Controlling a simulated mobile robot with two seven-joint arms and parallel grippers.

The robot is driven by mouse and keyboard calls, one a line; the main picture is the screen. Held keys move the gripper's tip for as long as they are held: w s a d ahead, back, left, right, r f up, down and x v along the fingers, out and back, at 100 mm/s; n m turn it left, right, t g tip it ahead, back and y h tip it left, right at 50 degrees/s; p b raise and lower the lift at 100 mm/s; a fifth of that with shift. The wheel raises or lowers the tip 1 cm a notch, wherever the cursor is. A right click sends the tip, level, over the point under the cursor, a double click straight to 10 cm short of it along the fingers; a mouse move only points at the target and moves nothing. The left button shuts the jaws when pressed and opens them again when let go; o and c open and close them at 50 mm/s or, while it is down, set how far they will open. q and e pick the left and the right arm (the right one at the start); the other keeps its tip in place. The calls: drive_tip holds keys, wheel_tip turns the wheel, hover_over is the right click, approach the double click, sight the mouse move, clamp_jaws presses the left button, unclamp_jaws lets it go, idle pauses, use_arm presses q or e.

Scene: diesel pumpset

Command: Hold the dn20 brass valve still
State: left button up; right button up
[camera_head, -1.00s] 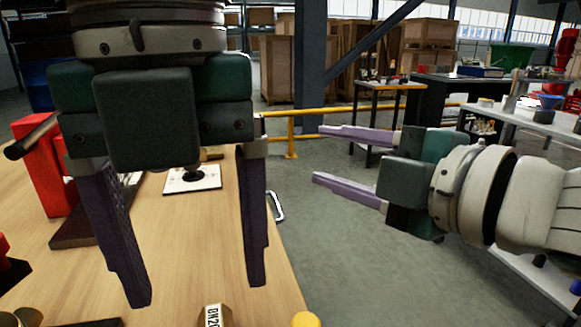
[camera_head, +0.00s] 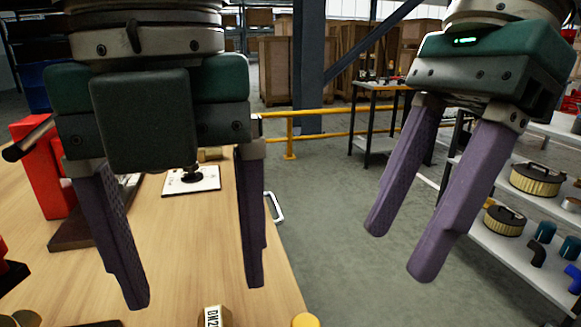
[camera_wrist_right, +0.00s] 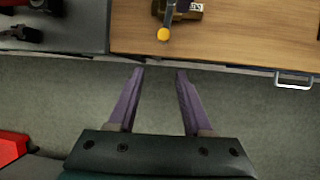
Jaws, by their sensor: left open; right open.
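The dn20 brass valve (camera_head: 212,316) is cut off by the bottom edge of the head view; its white DN20 label and a yellow knob (camera_head: 305,320) show there. In the right wrist view the brass valve (camera_wrist_right: 190,12) sits on the wooden bench near its edge, with the yellow knob (camera_wrist_right: 163,34) towards me. My left gripper (camera_head: 197,295) is open and empty, pointing down over the bench. My right gripper (camera_head: 398,255) is open and empty beside the bench, over the floor. In the right wrist view its fingertips (camera_wrist_right: 160,71) are apart from the valve.
The wooden bench (camera_head: 170,255) has a red object (camera_head: 42,165) and a white card (camera_head: 192,180) on it. A metal handle (camera_head: 275,207) sticks out at its right edge. A shelf with filters (camera_head: 537,180) stands at right. A yellow rail (camera_head: 290,137) stands behind; open floor lies between.

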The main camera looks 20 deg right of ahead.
use_arm(q)
drive_tip(key=shift+f, duration=0.2)
wheel_tip(320, 180, down, 10)
drive_tip(key=shift+r, duration=0.2)
use_arm(e)
drive_tip(key=shift+n+h, duration=0.3)
drive_tip(key=shift+n, duration=0.3)
drive_tip(key=a+r, duration=0.3)
drive_tip(key=shift+w+a, duration=0.1)
use_arm(q)
clamp_jaws()
drive_tip(key=shift+c, duration=1.2)
unclamp_jaws()
drive_tip(key=shift+c, duration=0.2)
